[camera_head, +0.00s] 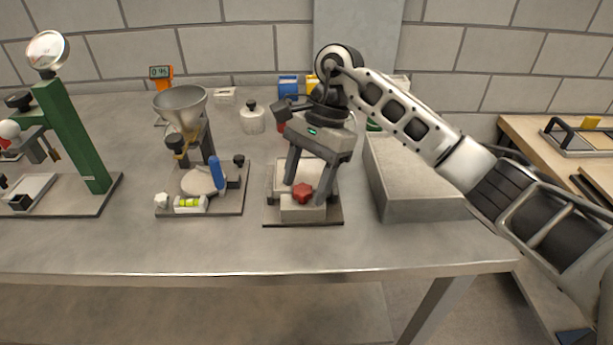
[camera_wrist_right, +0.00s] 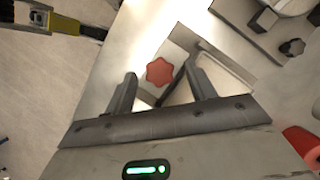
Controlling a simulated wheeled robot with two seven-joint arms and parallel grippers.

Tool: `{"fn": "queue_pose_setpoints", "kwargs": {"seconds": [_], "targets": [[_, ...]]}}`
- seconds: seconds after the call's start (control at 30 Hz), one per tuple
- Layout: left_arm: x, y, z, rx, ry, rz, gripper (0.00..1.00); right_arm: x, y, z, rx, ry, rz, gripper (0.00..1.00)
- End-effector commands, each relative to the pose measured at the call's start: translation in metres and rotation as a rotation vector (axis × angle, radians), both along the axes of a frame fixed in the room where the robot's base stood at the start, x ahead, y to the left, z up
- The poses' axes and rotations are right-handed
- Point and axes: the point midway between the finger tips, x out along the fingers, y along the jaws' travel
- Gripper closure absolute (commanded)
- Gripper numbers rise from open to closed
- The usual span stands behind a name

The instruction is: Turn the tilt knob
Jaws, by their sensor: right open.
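A red lobed knob (camera_head: 302,193) sits at the front of a small grey block unit on a dark base plate (camera_head: 332,217), near the front middle of the table. I take it as the tilt knob. It also shows in the right wrist view (camera_wrist_right: 159,71). My right gripper (camera_head: 306,190) points down over the unit with its jaws open. In the wrist view its two fingers (camera_wrist_right: 161,74) stand apart, one to each side of the knob, with gaps visible. I cannot tell the exact height of the fingertips against the knob. The gripper hides the unit's rear part. My left gripper is not in view.
A funnel stand (camera_head: 181,100) with a blue-handled part and a level vial (camera_head: 190,204) stands left of the unit. A green press with a dial (camera_head: 75,135) is farther left. A grey block (camera_head: 425,198) stands close on the right. The table's front strip is clear.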

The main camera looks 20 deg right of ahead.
Motion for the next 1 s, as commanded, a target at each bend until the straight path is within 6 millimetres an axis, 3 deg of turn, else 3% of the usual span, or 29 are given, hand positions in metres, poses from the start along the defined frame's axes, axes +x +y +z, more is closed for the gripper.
{"fn": "queue_pose_setpoints", "kwargs": {"seconds": [0.07,0.2,0.63,1.0], "targets": [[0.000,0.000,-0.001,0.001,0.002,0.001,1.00,0.000,0.000,0.000,0.000,0.000,0.000,0.50],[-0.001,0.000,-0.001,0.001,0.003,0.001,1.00,0.000,0.000,0.000,0.000,0.001,0.000,0.89],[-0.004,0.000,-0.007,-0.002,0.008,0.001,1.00,-0.001,-0.001,-0.001,-0.001,0.001,-0.063,0.89],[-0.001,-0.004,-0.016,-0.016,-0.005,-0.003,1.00,-0.003,-0.003,-0.003,-0.001,-0.003,-0.346,0.89]]}}
